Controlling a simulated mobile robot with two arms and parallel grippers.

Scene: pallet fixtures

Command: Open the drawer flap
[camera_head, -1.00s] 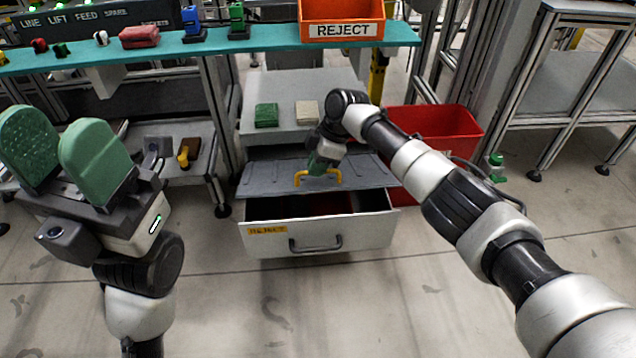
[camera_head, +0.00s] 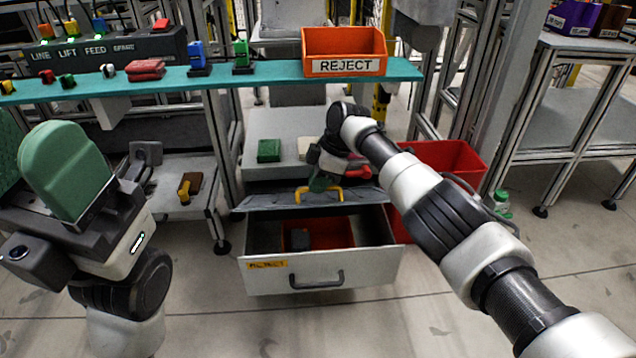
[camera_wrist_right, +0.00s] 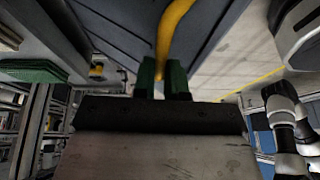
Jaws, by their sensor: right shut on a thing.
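The drawer flap (camera_head: 270,200) is a grey panel with a yellow handle (camera_head: 326,191), lying over the back of the pulled-out drawer (camera_head: 375,262). It is tilted, its front edge lifted above the drawer. My right gripper (camera_head: 318,186) is shut on the yellow handle; the right wrist view shows the handle (camera_wrist_right: 172,35) between the green fingertips (camera_wrist_right: 163,80). Inside the drawer a red bin (camera_head: 345,233) with a dark thing in it shows. My left gripper (camera_head: 32,155) is at the left with its green pads apart, empty, far from the flap.
Green (camera_head: 269,151) and pale blocks sit on the cabinet top behind the flap. An orange REJECT bin (camera_head: 344,67) stands on the teal shelf (camera_head: 270,74) above. A red crate (camera_head: 450,158) stands right of the cabinet, behind my right arm. Floor before the drawer is clear.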

